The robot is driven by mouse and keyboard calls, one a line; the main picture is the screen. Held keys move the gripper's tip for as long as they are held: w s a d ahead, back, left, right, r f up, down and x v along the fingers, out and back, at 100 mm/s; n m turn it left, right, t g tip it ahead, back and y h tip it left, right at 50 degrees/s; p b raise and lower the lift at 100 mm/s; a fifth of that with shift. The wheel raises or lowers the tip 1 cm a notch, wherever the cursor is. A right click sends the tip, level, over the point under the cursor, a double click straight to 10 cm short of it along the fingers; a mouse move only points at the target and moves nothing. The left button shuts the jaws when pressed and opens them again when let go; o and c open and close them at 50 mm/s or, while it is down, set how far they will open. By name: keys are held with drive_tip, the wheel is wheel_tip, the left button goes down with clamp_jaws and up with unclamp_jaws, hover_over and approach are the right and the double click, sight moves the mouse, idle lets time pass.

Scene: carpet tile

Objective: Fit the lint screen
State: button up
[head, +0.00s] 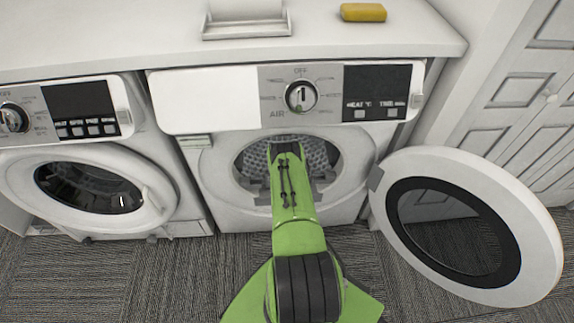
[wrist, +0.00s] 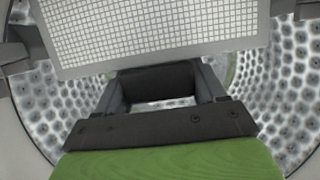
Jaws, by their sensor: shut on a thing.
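The lint screen (wrist: 150,28), a pale framed panel of fine white mesh, fills the top of the wrist view, tilted slightly. My gripper (wrist: 161,78) is shut on it, with a dark block between the fingers. Behind it is the dryer's perforated metal drum (wrist: 275,95). In the head view my green arm reaches into the round opening of the dryer (head: 235,205), and the gripper end is at the drum mouth (head: 250,163). My arm hides the screen there. I cannot see whether the screen touches its slot.
The dryer door (head: 535,235) stands wide open at the right. A washer (head: 160,165) with a shut door is at the left. On the white counter (head: 120,35) above are a white holder (head: 245,28) and a yellow sponge (head: 363,12). Panelled doors (head: 520,110) stand at the far right.

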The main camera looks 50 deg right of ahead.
drive_tip(key=shift+f, duration=4.45)
drive_tip(key=o, duration=1.5)
